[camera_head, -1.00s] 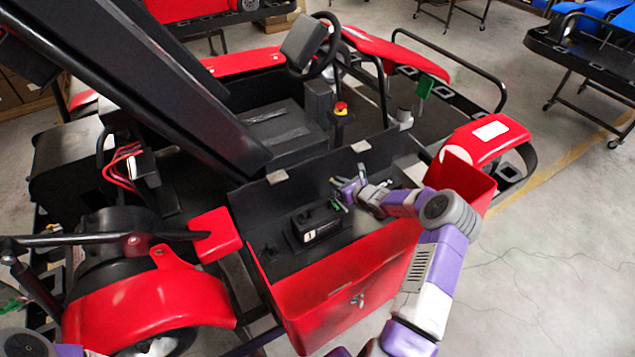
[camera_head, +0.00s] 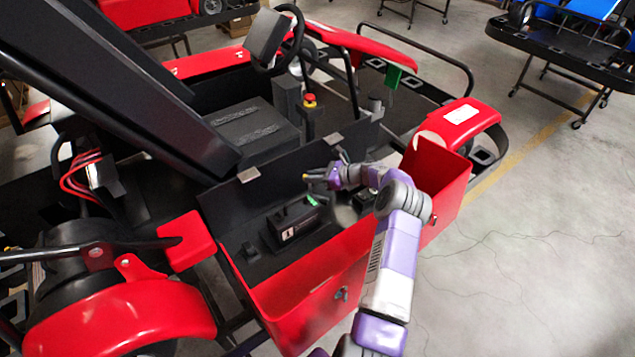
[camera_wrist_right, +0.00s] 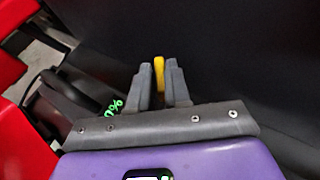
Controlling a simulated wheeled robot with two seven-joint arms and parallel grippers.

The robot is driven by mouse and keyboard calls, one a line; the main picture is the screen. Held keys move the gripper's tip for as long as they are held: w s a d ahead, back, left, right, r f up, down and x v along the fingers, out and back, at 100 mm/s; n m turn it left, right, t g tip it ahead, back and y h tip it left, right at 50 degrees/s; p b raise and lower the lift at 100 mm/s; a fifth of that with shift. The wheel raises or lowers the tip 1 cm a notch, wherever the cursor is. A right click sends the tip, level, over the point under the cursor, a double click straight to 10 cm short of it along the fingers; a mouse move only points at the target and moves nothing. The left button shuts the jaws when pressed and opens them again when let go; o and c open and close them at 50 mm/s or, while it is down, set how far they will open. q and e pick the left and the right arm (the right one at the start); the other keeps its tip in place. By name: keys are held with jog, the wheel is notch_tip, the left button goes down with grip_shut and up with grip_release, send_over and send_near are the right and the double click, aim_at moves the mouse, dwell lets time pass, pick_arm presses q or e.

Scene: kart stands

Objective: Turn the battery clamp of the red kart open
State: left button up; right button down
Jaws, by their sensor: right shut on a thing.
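The red kart's open box (camera_head: 318,298) has red walls and a black inside. A black battery (camera_head: 290,230) with a white label sits in it, and a green readout shows beside it in the right wrist view (camera_wrist_right: 117,104). My right gripper (camera_head: 316,178) is over the box, just above and right of the battery. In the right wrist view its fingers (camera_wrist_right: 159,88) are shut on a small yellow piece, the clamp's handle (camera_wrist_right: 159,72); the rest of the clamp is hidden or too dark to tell. My left gripper is not in view.
A raised black panel (camera_head: 105,75) slants over the kart's left side. The kart's seat (camera_head: 240,125), steering wheel (camera_head: 295,35) and red emergency button (camera_head: 309,99) lie behind the box. Open floor (camera_head: 540,260) is to the right; another stand (camera_head: 570,50) is at the back right.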

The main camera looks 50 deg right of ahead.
jog(key=shift+n+y, duration=0.3)
jog(key=c, duration=1.2)
grip_release()
jog(key=shift+o, duration=0.2)
jog(key=v, duration=0.7)
jog(key=shift+d+r+b, duration=0.15)
jog(key=shift+d+b, duration=0.1)
jog(key=shift+b, duration=0.2)
jog(key=shift+s, duration=0.15)
